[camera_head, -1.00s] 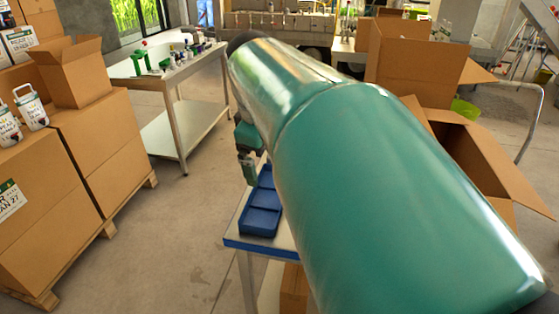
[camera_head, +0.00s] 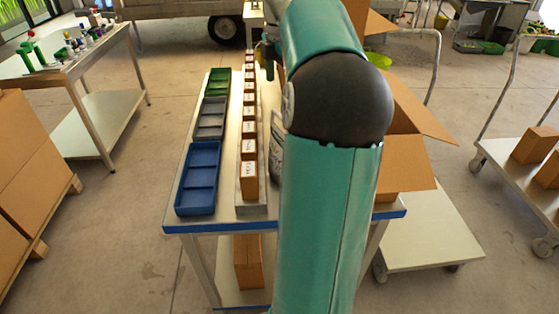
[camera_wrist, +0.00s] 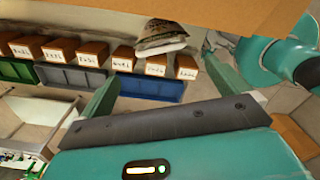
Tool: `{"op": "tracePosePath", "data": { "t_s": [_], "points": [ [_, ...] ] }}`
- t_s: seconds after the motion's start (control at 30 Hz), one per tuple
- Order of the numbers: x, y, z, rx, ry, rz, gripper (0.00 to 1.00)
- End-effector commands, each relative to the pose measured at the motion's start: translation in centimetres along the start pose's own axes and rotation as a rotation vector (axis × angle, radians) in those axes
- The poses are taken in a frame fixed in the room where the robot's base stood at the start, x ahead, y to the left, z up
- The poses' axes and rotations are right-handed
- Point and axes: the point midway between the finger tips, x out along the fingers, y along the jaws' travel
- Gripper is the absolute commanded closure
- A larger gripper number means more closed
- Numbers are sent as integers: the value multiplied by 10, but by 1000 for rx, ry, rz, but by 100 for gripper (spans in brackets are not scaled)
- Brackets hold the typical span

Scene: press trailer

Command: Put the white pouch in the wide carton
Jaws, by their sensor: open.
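A pale pouch (camera_wrist: 160,46) lies beyond the row of small boxes in the wrist view, with a browner bag (camera_wrist: 163,28) against it. In the head view a greyish-white pouch edge (camera_head: 277,145) shows beside my arm, which hides the rest. My gripper (camera_wrist: 165,88) is open and empty, its two fingers wide apart, with the pouch beyond them and not touched. An open brown carton (camera_head: 408,160) with spread flaps stands behind my arm in the head view, its inside mostly hidden; I take it for the wide carton. A cardboard surface (camera_wrist: 210,10) crosses the top of the wrist view.
The blue-edged table holds a row of small labelled boxes (camera_head: 249,160) and blue (camera_head: 198,180), grey (camera_head: 210,120) and green (camera_head: 217,82) trays. A cart (camera_head: 430,235) stands at right.

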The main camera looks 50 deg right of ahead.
Motion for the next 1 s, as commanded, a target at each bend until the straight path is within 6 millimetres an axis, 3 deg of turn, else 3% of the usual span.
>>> {"op": "tracePosePath", "data": {
  "t_s": [0.2, 0.47, 0.7, 1.0],
  "points": [
    [42, 0, 0, 2, 1, -2, 0],
    [64, 0, 0, 3, 0, 0, 0],
    [100, -1, -1, 2, 1, -2, 0],
    [108, 0, -1, 2, 0, 1, 0]
  ]
}}
